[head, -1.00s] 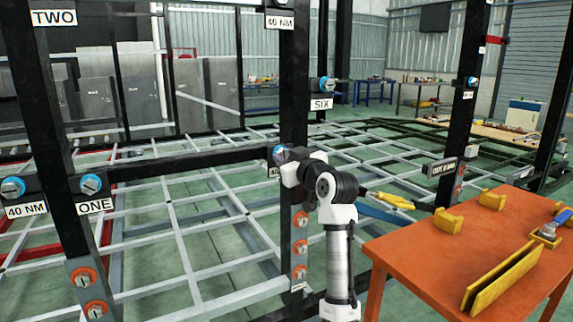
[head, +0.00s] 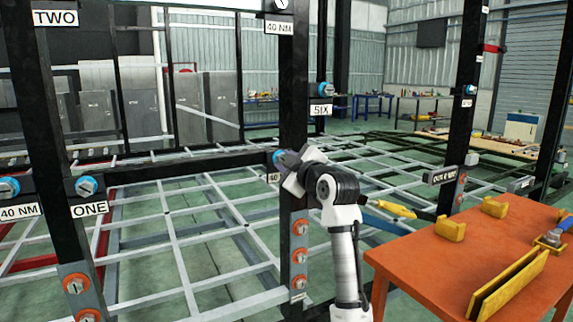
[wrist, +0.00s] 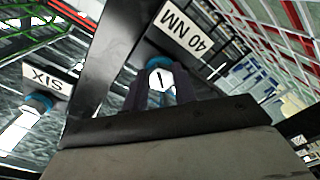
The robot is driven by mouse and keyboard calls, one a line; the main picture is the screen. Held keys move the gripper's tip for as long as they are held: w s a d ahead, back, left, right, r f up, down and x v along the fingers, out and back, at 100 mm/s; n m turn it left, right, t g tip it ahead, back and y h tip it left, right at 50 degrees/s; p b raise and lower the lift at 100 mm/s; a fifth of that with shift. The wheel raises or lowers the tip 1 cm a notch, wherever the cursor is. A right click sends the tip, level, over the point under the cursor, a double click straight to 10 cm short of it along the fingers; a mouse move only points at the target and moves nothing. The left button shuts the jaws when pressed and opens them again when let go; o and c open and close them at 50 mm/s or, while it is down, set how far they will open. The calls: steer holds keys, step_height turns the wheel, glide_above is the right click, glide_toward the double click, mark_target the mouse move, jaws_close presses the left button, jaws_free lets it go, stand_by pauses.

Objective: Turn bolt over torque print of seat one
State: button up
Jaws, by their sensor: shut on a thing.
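My gripper (head: 284,158) is at the middle black post, shut on a bolt with a blue collar (head: 277,156). In the wrist view the bolt head (wrist: 160,77), pale with a dark line mark, sits between my dark fingers (wrist: 168,90). Beside it is a 40 NM print (wrist: 185,31), upside down there; in the head view my gripper partly hides this print (head: 273,178). On the left post, a blue-collared bolt (head: 87,186) sits above the print ONE (head: 90,210). Left of it, another blue-collared bolt (head: 9,187) sits above a 40 NM print (head: 20,211).
A bolt (head: 324,89) sits above the SIX print (head: 320,109). Orange-ringed bolts (head: 300,227) run down the middle post below my gripper. An orange table (head: 440,260) with yellow parts (head: 510,285) stands at right. Grey chassis bars (head: 170,225) lie behind the posts.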

steer(key=shift+d, duration=0.1)
stand_by(0.3)
steer(key=o, duration=1)
steer(key=shift+w+f, duration=0.1)
steer(key=shift+w, duration=0.05)
steer(key=b+v, duration=0.2)
steer(key=v, duration=1.2)
